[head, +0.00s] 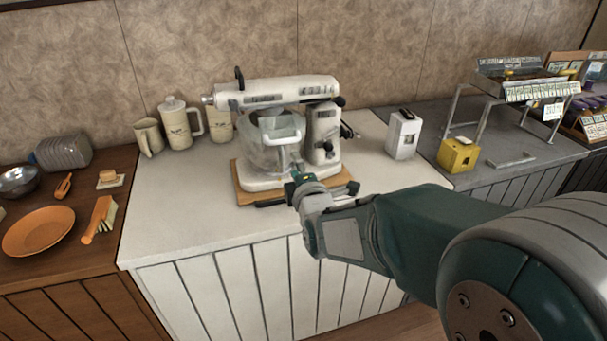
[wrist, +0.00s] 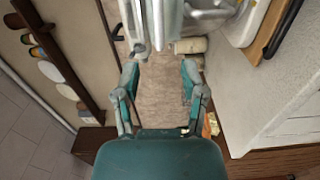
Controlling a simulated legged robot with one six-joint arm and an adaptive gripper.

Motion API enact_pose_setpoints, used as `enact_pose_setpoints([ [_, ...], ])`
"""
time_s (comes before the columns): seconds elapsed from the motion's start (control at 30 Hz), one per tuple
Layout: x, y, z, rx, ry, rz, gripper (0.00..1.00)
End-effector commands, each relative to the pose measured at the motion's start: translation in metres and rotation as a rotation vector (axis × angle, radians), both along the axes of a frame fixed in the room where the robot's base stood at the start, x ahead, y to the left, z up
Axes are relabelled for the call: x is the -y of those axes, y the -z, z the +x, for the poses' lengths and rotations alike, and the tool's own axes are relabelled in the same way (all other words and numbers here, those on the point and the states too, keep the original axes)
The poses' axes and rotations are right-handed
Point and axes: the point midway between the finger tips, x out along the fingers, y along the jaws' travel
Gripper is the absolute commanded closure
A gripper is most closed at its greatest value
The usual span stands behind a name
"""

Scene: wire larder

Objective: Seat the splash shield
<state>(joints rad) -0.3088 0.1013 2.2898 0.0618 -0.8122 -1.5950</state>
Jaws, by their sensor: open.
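The stand mixer (head: 320,88) is cream and stands on a wooden board (head: 247,197) on the white counter. Its bowl (head: 262,158) looks grey and translucent under the head. A pale, translucent piece with a squared rim, which looks like the splash shield (head: 285,134), shows at the bowl's front; I cannot tell whether it is seated. My gripper (head: 289,190) is in front of the bowl, low near the board's front edge. In the wrist view its two fingers stand apart with nothing between them (wrist: 160,78). Grey shapes at the top of that view are too close to identify.
Cream canisters (head: 178,128) stand left of the mixer. A white box (head: 403,134) and a yellow box (head: 458,155) are to the right, beside a metal rack (head: 482,110). An orange plate (head: 38,231) lies on the left wooden counter. The white counter's front left is clear.

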Motion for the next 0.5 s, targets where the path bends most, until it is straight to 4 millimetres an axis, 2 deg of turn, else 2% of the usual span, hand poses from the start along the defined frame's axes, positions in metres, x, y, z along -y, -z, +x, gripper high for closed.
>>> enact_pose_setpoints([
  [0.5,-0.013,0.001,0.05,-0.004,0.001,0.002,0.46],
])
